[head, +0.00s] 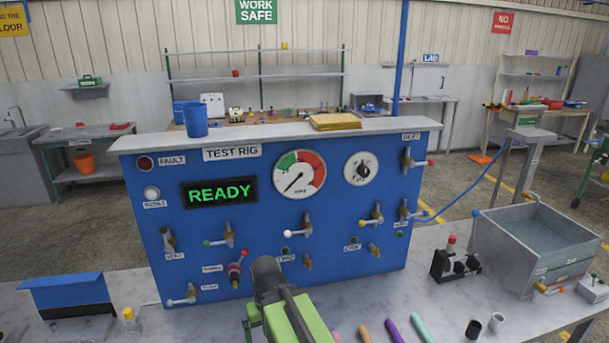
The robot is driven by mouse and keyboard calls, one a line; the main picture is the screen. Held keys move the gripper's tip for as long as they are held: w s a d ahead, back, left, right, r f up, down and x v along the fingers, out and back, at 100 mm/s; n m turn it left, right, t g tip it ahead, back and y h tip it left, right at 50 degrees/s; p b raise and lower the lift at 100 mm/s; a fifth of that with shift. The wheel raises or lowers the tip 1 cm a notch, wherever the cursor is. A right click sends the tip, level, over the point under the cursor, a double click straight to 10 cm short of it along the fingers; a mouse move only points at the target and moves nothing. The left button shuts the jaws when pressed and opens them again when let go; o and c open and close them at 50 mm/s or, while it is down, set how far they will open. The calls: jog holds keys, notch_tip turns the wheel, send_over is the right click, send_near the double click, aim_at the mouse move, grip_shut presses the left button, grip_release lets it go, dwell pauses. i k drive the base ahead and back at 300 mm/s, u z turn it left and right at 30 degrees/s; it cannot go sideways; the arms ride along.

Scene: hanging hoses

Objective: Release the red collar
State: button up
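The red collar (236,271) sits on a fitting low on the left half of the blue test rig panel (330,245). My gripper (263,268) is in front of the panel, just right of the collar in the picture. I see its dark end from behind, at the tip of my green and grey arm. Its fingertips are hidden, so I cannot tell whether it is open or shut, or whether it touches the collar. The display (219,192) reads READY.
Several lever valves, such as one with a white tip (297,230), stick out around the gripper. A blue hose (455,203) joins the panel's right side. Coloured rods (393,331), a black-and-red device (455,262) and a grey water tank (530,235) are at right.

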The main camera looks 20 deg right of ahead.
aim_at(245, 252)
jog(key=k, duration=1.3)
jog(key=u, duration=0.25)
jog(key=i, duration=0.6)
jog(key=u, duration=0.7)
jog(key=i, duration=0.7)
jog(key=u, duration=0.05)
